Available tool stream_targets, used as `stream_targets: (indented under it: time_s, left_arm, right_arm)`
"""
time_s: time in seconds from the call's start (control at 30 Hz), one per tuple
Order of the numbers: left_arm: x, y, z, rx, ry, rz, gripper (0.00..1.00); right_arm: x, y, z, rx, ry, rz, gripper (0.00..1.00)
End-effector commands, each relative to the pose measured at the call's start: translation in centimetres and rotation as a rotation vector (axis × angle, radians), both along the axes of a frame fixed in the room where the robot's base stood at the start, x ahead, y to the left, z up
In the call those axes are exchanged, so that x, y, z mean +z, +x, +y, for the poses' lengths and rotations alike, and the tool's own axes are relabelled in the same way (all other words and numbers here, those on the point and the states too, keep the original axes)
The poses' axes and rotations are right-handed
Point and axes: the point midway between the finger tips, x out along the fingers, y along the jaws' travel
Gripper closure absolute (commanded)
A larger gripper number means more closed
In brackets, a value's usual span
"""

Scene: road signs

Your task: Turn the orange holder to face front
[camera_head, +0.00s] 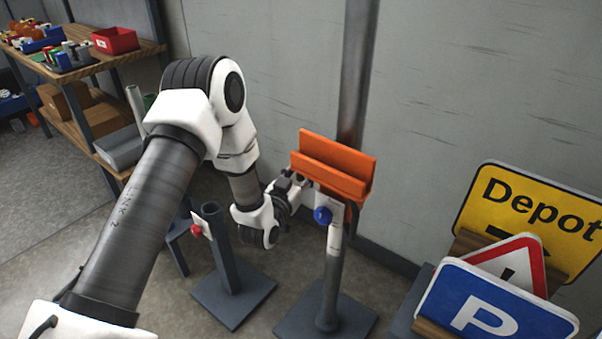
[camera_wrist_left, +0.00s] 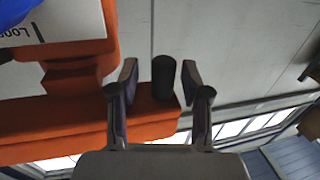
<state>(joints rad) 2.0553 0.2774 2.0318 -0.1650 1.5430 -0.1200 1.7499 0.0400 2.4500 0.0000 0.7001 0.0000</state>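The orange holder (camera_head: 335,165) is a slotted bracket on top of a grey post (camera_head: 332,270). In the head view its long side slants down from left to right. A blue knob (camera_head: 322,215) and a white label sit just below it. My left gripper (camera_head: 303,182) is at the holder's lower left side. In the left wrist view the gripper (camera_wrist_left: 160,100) is open, its fingers on either side of a dark round peg (camera_wrist_left: 163,77), with gaps visible. The orange holder (camera_wrist_left: 60,118) fills the left of that view. My right gripper is not in view.
A shorter empty post (camera_head: 222,245) with a red knob stands to the left. Depot (camera_head: 535,215), warning (camera_head: 510,262) and parking (camera_head: 490,305) signs stand in a rack at right. A wall and vertical pole (camera_head: 357,70) are behind. Shelves (camera_head: 85,75) stand at far left.

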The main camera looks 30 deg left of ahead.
Motion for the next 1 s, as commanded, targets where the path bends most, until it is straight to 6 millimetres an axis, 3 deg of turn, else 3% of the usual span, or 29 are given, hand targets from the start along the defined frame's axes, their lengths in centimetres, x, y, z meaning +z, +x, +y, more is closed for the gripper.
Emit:
stream_targets:
  time_s: [0.13,0.23,0.6,0.73,1.0]
  left_arm:
    - [-0.1,-0.6,0.0,0.001,0.000,0.001,0.53]
    - [-0.1,-2.1,-0.1,0.001,-0.001,0.003,0.53]
    - [-0.1,-10.7,-0.9,0.000,-0.001,0.004,0.53]
    - [0.0,-11.9,-1.0,0.000,0.000,0.001,0.53]
    - [0.0,-12.0,-1.1,-0.001,0.001,0.000,0.53]
  right_arm:
    - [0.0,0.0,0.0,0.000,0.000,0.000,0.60]
    - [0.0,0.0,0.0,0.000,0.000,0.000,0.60]
    - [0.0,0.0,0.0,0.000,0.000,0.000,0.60]
    - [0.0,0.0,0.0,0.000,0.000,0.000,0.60]
    - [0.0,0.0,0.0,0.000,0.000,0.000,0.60]
